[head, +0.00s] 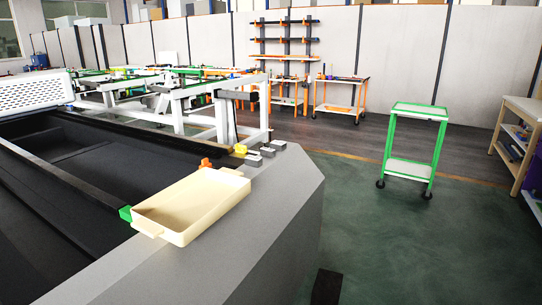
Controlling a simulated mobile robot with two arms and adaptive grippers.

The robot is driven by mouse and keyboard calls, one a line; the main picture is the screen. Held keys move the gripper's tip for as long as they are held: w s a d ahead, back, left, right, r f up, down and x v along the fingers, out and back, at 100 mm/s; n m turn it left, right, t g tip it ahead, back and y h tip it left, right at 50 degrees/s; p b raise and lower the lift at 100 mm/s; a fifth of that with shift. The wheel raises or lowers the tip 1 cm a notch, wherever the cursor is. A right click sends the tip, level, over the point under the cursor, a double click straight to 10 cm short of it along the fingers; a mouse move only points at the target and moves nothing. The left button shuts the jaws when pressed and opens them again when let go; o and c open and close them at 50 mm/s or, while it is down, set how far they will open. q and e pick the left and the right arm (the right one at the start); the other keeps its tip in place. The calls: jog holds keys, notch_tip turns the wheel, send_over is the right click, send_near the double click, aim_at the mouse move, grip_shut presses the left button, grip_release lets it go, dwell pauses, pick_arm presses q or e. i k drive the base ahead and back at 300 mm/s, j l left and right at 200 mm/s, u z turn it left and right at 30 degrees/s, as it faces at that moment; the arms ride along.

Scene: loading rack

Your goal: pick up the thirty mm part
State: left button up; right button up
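Neither of my grippers shows in the head view. Small grey blocks sit in a row on the light grey ledge: a near one (253,160), a middle one (267,152) and a far one (279,145). I cannot tell which thing, if any, is the thirty mm part. A small yellow piece (240,149) is by the near grey block. An orange piece (206,162) and a green piece (125,213) are at the edge of a cream tray (203,222). The tray looks empty and lies on the ledge.
The ledge (275,205) borders a dark recessed bed (70,240) on the left. White frames (190,105) stand behind it. A green-framed cart (418,112) stands on open green floor at the right. A wooden-topped bench (525,110) is at the right edge.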

aim_at(264, 151)
jog(key=i+l+u, duration=0.1)
jog(key=u, duration=0.65)
jog(key=i+l+u, duration=0.25)
jog(key=l+u, duration=0.25)
jog(key=i+l+u, duration=0.25)
jog(key=l, duration=0.25)
jog(key=l+u, duration=0.3)
